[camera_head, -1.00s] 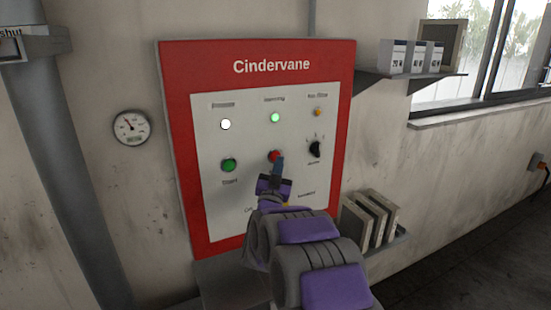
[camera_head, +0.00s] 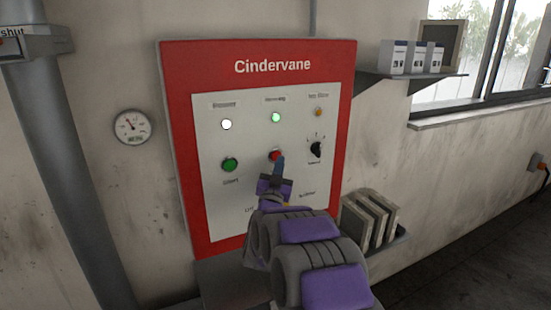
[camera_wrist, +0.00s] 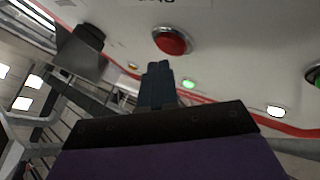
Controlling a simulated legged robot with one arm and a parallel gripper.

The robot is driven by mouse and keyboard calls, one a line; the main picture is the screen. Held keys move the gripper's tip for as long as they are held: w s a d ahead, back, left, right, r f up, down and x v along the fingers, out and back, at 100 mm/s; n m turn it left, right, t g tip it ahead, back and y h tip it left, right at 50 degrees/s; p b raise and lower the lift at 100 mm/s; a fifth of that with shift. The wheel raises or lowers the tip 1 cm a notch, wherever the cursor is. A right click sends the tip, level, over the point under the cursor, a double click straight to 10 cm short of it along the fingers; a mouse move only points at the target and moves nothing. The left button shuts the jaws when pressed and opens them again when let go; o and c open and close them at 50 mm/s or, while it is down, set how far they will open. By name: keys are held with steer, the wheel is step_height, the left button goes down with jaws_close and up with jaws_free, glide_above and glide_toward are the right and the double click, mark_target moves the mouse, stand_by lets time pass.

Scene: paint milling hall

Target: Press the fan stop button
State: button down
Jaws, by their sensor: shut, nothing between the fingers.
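The red button (camera_head: 274,155) sits in the middle of the lower row on the white panel face (camera_head: 247,190), headed "Cindervane". It also shows in the wrist view (camera_wrist: 171,41), round with a light collar. My gripper (camera_head: 280,160) is shut and empty, its tip close to the red button's lower right edge in the head view. In the wrist view the closed fingers (camera_wrist: 158,68) point toward the panel, just below the button in the picture, with a gap between them in the image. I cannot tell whether they touch. The button's label is hidden behind my gripper.
Above are a white lamp (camera_head: 226,124), a lit green lamp (camera_head: 276,117) and an amber lamp (camera_head: 318,112). A shelf (camera_head: 412,84) with boxes juts out at right.

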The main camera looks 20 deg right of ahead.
steer(key=shift+w+d, duration=0.15)
steer(key=shift+d, duration=0.1)
steer(key=shift+w, duration=0.25)
steer(key=shift+w+r+p, duration=0.1)
steer(key=shift+w+p, duration=0.2)
steer(key=shift+w, duration=0.1)
stand_by(0.8)
stand_by(0.4)
steer(key=shift+s, duration=0.85)
steer(key=shift+s, duration=0.1)
steer(key=s+b, duration=0.1)
steer(key=s, duration=0.3)
steer(key=shift+s, duration=0.4)
